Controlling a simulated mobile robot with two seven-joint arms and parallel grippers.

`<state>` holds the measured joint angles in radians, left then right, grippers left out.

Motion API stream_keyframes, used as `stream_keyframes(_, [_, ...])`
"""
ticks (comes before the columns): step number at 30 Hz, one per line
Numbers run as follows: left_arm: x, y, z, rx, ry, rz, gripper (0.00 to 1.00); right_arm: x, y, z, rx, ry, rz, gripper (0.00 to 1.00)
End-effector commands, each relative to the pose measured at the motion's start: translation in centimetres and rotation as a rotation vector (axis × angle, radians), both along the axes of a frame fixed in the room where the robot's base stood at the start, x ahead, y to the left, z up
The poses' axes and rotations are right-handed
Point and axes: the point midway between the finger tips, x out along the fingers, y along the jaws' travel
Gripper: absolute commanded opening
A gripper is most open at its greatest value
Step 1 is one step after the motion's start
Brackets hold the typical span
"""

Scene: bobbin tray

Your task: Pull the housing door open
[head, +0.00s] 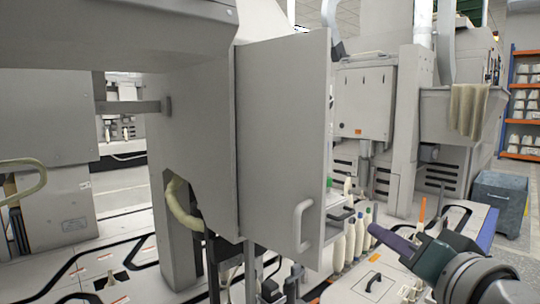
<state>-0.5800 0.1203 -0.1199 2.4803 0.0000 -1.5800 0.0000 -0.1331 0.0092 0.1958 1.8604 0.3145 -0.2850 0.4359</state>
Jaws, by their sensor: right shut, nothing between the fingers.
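The housing door (283,130) is a tall light-grey panel in the middle of the head view, beside the grey housing (190,120). Its pale loop handle (303,226) is low on the panel near its right edge. A dark seam runs along the door's left side; I cannot tell how far open the door stands. My right gripper (376,232) comes in from the lower right, with dark purple fingers pointing left towards the handle. It is shut and empty, apart from the handle in the picture. My left gripper is not in view.
Several pale bobbins (350,240) with coloured tips stand between the door and my right gripper. A white panel with a black handle (373,282) lies below. A grey bin (497,205) and an orange-framed shelf (525,100) stand at the right. Grey machines fill the back.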

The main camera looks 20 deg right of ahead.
Motion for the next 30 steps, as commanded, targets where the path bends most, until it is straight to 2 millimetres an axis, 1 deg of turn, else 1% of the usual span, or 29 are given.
stream_keyframes(1, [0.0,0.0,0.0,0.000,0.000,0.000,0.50,0.3,-1.4,1.3,0.127,-0.014,0.003,0.00])
stream_keyframes(3, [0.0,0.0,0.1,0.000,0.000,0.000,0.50,0.5,-2.5,2.9,0.317,-0.029,0.027,0.00])
stream_keyframes(5, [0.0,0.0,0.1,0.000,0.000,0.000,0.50,0.6,-3.0,4.6,0.461,-0.043,0.060,0.00])
stream_keyframes(6, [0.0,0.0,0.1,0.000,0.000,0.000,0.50,0.6,-3.2,5.7,0.546,-0.052,0.087,0.00])
stream_keyframes(9, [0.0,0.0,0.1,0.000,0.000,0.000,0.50,0.4,-3.1,8.2,0.711,-0.063,0.157,0.00])
stream_keyframes(12, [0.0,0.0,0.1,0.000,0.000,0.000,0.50,0.1,-2.9,9.9,0.811,-0.067,0.211,0.00])
stream_keyframes(16, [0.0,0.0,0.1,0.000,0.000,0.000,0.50,0.2,-2.7,10.8,0.863,-0.067,0.242,0.00])
stream_keyframes(20, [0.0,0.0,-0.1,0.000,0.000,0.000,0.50,1.5,-2.4,10.9,0.868,-0.069,0.246,0.00])
stream_keyframes(30, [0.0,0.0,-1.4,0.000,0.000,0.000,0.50,7.8,-1.1,10.7,0.865,-0.069,0.245,0.00])
